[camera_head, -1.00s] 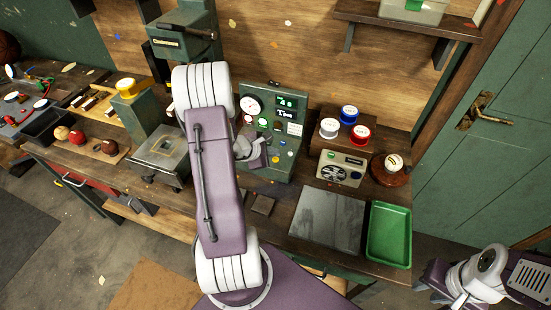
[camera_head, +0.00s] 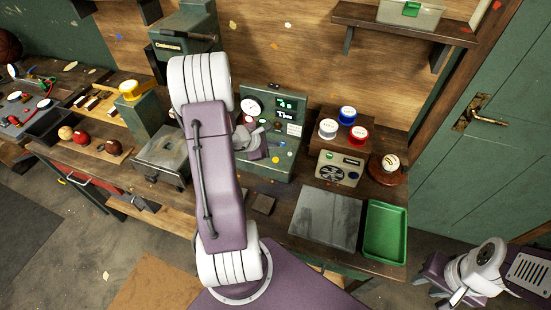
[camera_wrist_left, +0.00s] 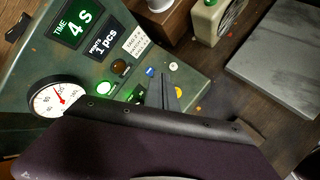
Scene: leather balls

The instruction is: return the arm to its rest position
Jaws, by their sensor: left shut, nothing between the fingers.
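My left arm rises through the middle of the head view, its purple link and white joints in front of the workbench (camera_head: 285,205). My left gripper (camera_head: 268,146) is small and partly hidden there, in front of the green control panel (camera_head: 284,102). In the left wrist view its dark fingers (camera_wrist_left: 169,93) are together and empty, over the lower part of the panel (camera_wrist_left: 200,82). The panel's screens read "TIME 4 S" and "1 pcs".
A green press (camera_head: 185,45) stands left of the arm. Several balls (camera_head: 80,138) lie on the bench's left part.

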